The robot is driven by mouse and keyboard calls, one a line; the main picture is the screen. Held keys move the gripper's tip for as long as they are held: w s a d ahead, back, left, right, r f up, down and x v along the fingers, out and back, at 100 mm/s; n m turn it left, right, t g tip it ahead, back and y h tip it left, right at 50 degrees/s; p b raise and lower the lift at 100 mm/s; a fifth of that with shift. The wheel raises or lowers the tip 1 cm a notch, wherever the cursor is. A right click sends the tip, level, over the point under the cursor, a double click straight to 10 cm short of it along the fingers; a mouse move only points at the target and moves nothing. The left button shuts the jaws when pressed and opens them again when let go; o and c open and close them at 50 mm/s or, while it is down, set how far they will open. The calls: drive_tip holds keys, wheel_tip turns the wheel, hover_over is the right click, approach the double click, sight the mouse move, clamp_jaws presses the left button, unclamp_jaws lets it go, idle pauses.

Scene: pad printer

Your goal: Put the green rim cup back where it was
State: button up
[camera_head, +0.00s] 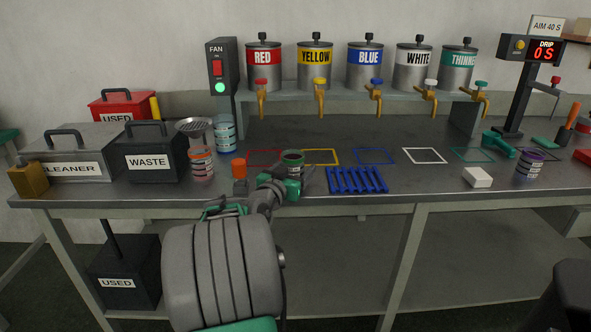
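The green rim cup (293,158) stands upright at the middle left of the bench, between the red and yellow outlined squares, with a dark inside. My arm reaches up from the bottom of the view, and my gripper (292,187) is right at the near side of this cup, overlapping its lower part. The fingers are small and partly hidden by the wrist, so I cannot tell whether they are closed on the cup or only beside it. Whether the cup touches the bench is also hidden.
Left of the cup stand an orange object (239,169), an orange rim cup (201,167), a blue-rimmed cup stack (225,135) and the WASTE box (148,163). A blue rack (357,180) lies close right. Further right are a white block (477,177) and a purple rim cup (529,168).

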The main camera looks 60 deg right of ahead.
drive_tip(key=shift+o, duration=0.4)
drive_tip(key=shift+r, duration=0.2)
drive_tip(key=a+p, duration=0.1)
drive_tip(key=a, duration=1.1)
drive_tip(key=shift+s+r, duration=0.2)
drive_tip(key=shift+r, duration=0.05)
